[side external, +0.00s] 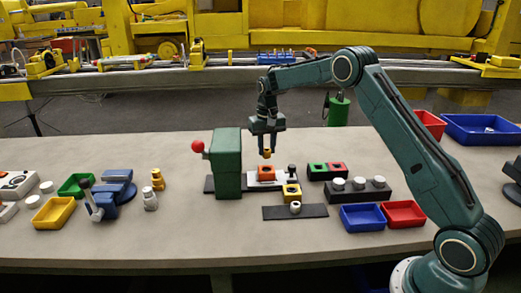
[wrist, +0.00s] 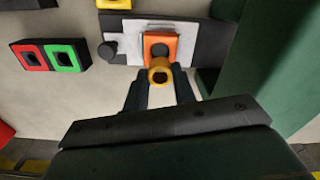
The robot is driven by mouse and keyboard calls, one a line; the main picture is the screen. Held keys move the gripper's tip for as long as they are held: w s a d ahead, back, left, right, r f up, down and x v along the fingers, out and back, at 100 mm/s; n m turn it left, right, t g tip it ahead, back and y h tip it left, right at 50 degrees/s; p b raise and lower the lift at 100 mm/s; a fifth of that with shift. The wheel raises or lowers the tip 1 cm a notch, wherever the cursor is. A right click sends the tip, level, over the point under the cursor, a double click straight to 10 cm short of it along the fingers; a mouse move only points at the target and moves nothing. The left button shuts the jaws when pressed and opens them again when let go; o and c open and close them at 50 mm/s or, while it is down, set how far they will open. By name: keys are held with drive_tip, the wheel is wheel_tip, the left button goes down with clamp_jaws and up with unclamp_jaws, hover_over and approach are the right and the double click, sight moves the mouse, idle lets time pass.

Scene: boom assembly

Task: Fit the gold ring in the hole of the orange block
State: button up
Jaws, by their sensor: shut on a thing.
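The orange block (side external: 266,173) sits on a white plate on the dark base beside the green press. It also shows in the wrist view (wrist: 160,43), with a dark hole in its top. My gripper (side external: 267,148) is shut on the gold ring (side external: 267,154) and holds it a little above the orange block. In the wrist view the gold ring (wrist: 160,71) is between my fingertips (wrist: 160,82) and covers the near edge of the block. The ring is apart from the block in the side view.
The green press (side external: 228,163) with a red ball stands just left of the block. A yellow block (side external: 292,192) is in front, green (side external: 317,169) and red (side external: 336,168) blocks to the right. Blue (side external: 362,217) and red (side external: 403,214) trays lie at front right.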

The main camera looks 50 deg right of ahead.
drive_tip(key=shift+f, duration=1.75)
drive_tip(key=shift+f, duration=1.05)
idle(1.2)
